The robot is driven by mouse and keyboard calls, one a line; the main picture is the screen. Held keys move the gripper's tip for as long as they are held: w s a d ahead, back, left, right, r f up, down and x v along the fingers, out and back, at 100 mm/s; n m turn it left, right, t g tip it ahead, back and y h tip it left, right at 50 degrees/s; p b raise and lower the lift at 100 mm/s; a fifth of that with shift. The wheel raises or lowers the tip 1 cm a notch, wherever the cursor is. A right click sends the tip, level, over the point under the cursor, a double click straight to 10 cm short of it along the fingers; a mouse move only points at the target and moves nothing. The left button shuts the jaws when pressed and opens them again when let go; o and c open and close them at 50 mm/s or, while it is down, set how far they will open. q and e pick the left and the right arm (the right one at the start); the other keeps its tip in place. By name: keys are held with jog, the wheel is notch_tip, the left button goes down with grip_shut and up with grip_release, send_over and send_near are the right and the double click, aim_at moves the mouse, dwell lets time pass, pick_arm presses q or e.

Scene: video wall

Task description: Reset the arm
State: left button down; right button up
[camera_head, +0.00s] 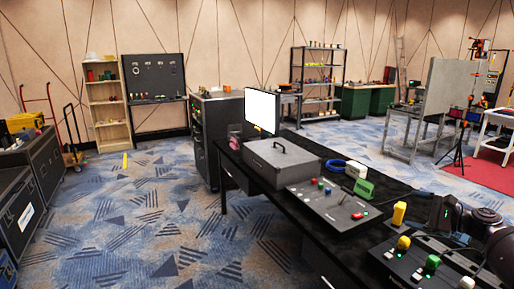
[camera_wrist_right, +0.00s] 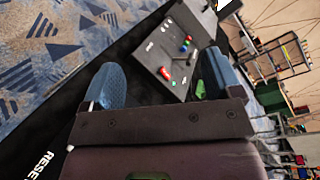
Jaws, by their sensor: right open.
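My right gripper (camera_head: 447,213) is over the right part of the black table, its arm coming in from the right edge. In the right wrist view its two blue-padded fingers are wide apart (camera_wrist_right: 160,78), with nothing between them. White letters "RESE" (camera_wrist_right: 45,160) show on the black surface at the lower left of that view. A grey panel with coloured buttons and a red switch (camera_head: 327,205) lies on the table, apart from the gripper; it also shows in the wrist view (camera_wrist_right: 165,55). My left gripper is not in view.
A nearer button panel (camera_head: 405,268) has yellow, green and red knobs. Carpet (camera_head: 150,225) left of the table is clear.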

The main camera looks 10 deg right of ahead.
jog(key=s+a+f+n+g+h, duration=0.1)
jog(key=s+a+f+n+h, duration=0.2)
jog(key=a+f+n, duration=0.6)
jog(key=s+a+f+n+g+h, duration=0.1)
jog(key=s+a+f+n+h, duration=0.3)
jog(key=a+f+n, duration=0.5)
jog(key=s+a+f, duration=0.3)
jog(key=s+a, duration=0.1)
jog(key=s, duration=0.4)
jog(key=s+a+f+n+h+b, duration=0.1)
jog(key=s+a+f, duration=0.3)
jog(key=s, duration=0.4)
jog(key=s+a+f+n+h+b, duration=0.1)
jog(key=s+a+f, duration=0.2)
jog(key=s, duration=0.6)
jog(key=shift+a+f, duration=0.25)
jog(key=shift+a, duration=0.5)
